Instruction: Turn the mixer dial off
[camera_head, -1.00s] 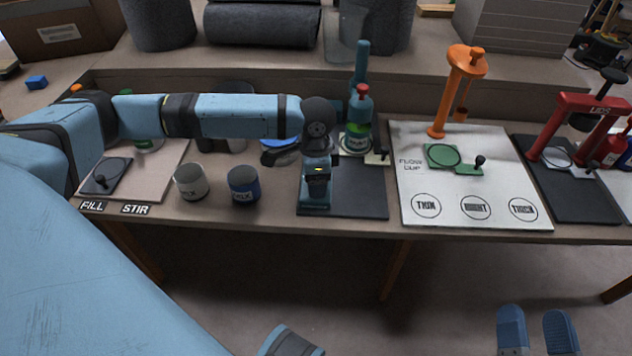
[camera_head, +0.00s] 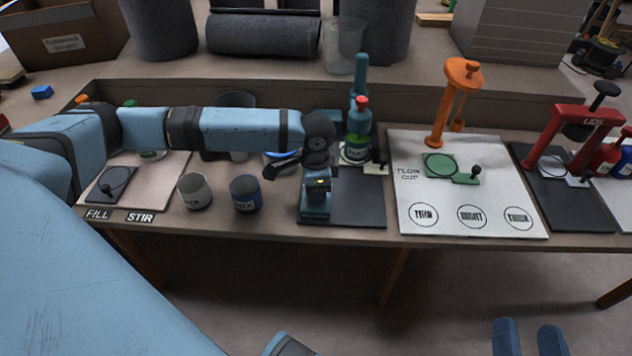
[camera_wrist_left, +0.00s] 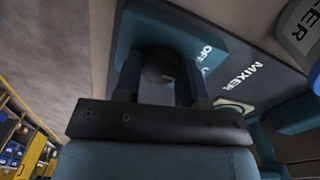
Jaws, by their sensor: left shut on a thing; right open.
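The teal mixer (camera_head: 359,85) stands on a dark mat (camera_head: 360,208) and has a red-topped part above a green-banded jar. Its teal control box (camera_head: 316,210) is at the mat's front left. In the left wrist view the box (camera_wrist_left: 212,42) carries the word OFF, with MIXER printed on the mat (camera_wrist_left: 268,50). My left gripper (camera_head: 317,190) points down over the box. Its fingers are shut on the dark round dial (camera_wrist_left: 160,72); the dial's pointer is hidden. My right gripper (camera_head: 529,338) is open and empty at the bottom right, away from the bench.
Two cups, one grey (camera_head: 194,190) and one blue (camera_head: 245,193), stand left of the box. A white flow cup board (camera_head: 440,195) with an orange stand (camera_head: 445,105) lies to the right. A red lid press (camera_head: 575,120) is further right.

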